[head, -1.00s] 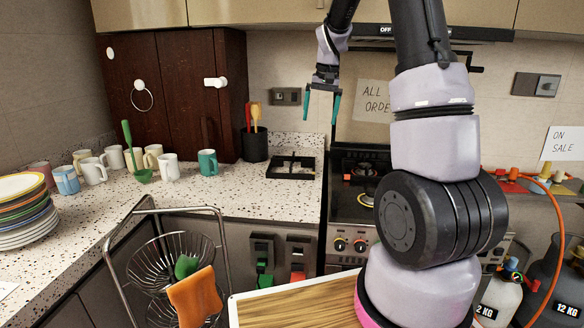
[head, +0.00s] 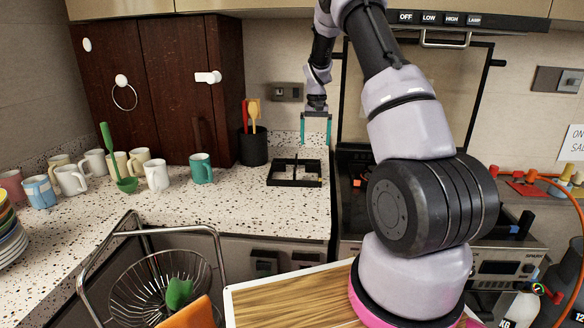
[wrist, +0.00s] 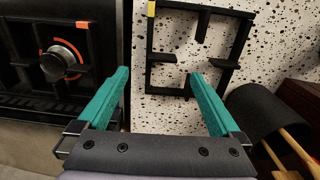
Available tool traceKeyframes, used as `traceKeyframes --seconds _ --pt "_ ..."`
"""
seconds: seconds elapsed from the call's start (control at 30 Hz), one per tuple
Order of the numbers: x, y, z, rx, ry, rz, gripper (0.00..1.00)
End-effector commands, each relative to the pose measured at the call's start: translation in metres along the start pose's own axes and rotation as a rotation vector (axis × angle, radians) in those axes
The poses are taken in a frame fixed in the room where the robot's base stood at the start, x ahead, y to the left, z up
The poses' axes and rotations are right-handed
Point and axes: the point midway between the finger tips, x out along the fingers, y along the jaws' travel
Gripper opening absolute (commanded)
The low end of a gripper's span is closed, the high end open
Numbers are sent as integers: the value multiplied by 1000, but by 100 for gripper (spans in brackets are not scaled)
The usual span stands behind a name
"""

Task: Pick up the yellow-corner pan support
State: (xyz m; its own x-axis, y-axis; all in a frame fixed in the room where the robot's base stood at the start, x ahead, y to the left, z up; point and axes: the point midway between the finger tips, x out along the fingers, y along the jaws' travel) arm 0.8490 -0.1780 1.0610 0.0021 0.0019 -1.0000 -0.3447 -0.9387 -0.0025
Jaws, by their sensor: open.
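The pan support (head: 283,183) is a black square frame with inward prongs, lying flat on the speckled counter beside the stove. My gripper (head: 316,143) has two teal fingers pointing down, above and slightly right of the support in the head view. In the wrist view, my gripper (wrist: 158,73) is open and empty, with the lower part of the frame appearing between and beyond the fingertips. The fingers do not appear to touch it.
A black utensil holder (head: 253,147) stands behind and left of the support. A teal mug (head: 201,169) and several other mugs stand further left. The stove (wrist: 60,70) adjoins on the right, with another support marked orange on it. Counter in front is clear.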

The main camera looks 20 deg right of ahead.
Motion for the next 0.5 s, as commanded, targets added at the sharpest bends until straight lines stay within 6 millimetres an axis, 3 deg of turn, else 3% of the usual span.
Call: traceKeyframes --seconds 0.17,0.5 --pt "10 1 -1 -1 -4 3 100" --pt "56 1 -1 -1 -3 3 100"
